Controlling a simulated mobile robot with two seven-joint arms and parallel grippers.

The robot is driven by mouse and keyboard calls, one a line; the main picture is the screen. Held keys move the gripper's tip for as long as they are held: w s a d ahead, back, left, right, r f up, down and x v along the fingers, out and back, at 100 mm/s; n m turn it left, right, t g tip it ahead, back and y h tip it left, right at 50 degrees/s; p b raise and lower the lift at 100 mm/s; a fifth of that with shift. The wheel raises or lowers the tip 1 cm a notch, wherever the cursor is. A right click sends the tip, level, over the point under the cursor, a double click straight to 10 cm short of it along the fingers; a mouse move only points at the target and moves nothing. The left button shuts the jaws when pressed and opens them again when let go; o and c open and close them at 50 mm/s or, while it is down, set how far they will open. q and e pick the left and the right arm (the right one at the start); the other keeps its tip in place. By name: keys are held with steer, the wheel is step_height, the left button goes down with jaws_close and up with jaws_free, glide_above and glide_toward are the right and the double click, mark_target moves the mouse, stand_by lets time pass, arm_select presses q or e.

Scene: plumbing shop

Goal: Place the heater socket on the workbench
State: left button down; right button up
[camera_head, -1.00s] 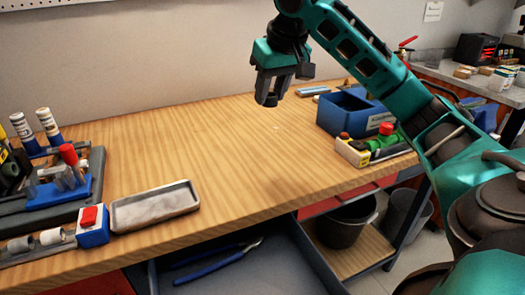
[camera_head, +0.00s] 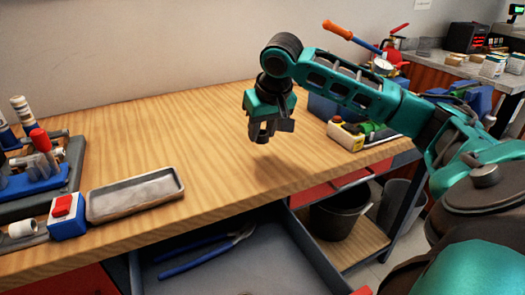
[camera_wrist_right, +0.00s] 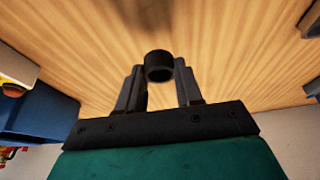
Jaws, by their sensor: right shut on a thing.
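My right gripper (camera_head: 264,132) is above the workbench (camera_head: 150,140), over its wooden top toward the right. It is shut on the heater socket (camera_wrist_right: 158,66), a small dark cylinder with a round open end. In the right wrist view the socket sits between the two fingers of my right gripper (camera_wrist_right: 160,85), with bare wood beyond it. In the head view the socket (camera_head: 262,138) shows only as a dark piece at the fingertips. A gap seems to separate it from the bench top, where a soft shadow lies. My left gripper is not in view.
A grey tray (camera_head: 135,196) and a white-and-blue box with a red switch (camera_head: 66,215) stand at the front left. A tool rack (camera_head: 40,180) is at the far left. A blue bin (camera_head: 330,108) stands behind my arm. An open drawer (camera_head: 225,262) holds blue-handled pliers. The bench middle is clear.

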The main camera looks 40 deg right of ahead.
mark_target(263, 143)
steer(key=shift+f+b, duration=0.5)
steer(key=shift+f, duration=1.9)
steer(key=o, duration=1)
steer(key=shift+o, duration=0.2)
steer(key=shift+r, duration=0.15)
steer(key=p+v, duration=0.2)
steer(key=v, duration=1)
steer(key=shift+p, duration=0.4)
